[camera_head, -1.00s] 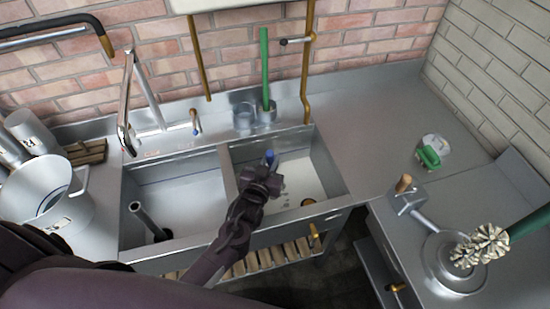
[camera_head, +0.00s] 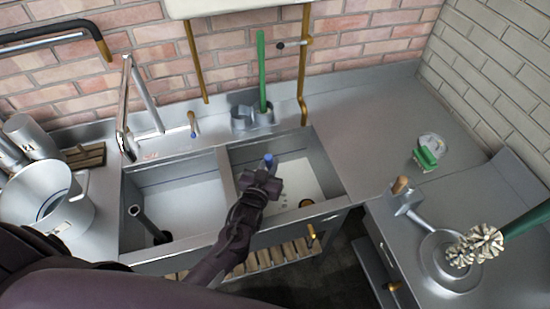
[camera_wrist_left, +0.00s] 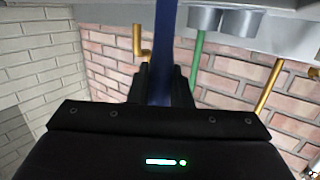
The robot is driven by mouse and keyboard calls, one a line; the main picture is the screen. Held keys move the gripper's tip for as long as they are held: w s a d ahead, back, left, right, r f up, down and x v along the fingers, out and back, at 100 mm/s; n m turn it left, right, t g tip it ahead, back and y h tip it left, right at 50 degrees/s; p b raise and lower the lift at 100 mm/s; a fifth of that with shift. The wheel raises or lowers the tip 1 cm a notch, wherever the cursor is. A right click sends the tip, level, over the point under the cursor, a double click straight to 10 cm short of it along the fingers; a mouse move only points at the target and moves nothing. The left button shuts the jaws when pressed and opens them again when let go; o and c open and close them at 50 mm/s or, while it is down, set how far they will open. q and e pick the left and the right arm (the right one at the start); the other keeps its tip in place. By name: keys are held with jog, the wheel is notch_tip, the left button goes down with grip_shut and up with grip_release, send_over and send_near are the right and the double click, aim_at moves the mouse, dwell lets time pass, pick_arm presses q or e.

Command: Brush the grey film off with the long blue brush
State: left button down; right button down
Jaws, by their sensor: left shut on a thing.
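My left gripper (camera_head: 262,183) is over the right sink basin (camera_head: 325,180) and is shut on the long blue brush (camera_head: 269,161). Only the upper end of its blue handle shows above the fingers in the head view; its bristles are hidden behind my gripper and arm. In the left wrist view the blue handle (camera_wrist_left: 165,45) runs between the two fingers (camera_wrist_left: 162,85). The right basin's floor is pale with small grey marks (camera_head: 284,195) near the gripper; I cannot tell how far the grey film reaches. My right gripper is not in view.
The left basin (camera_head: 180,200) holds a dark standing pipe. A green-handled brush (camera_head: 265,75) stands in a metal holder behind the sink. A metal churn (camera_head: 40,200) is at left. A green-handled scrubber (camera_head: 428,153) and a white-bristled brush (camera_head: 480,246) are on the right counters.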

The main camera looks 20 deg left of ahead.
aim_at(266, 156)
pick_arm(q)
jog(key=shift+s+a+f, duration=0.1)
jog(key=shift+s+a, duration=0.2)
jog(key=shift+s, duration=0.25)
notch_tip(266, 156, up, 6)
jog(key=p, duration=0.6)
jog(key=shift+r, duration=0.25)
notch_tip(266, 156, up, 3)
jog(key=shift+w+f+p, duration=0.1)
jog(key=shift+f+p, duration=0.05)
jog(key=shift+p, duration=0.25)
jog(key=shift+r, duration=0.4)
notch_tip(266, 156, up, 10)
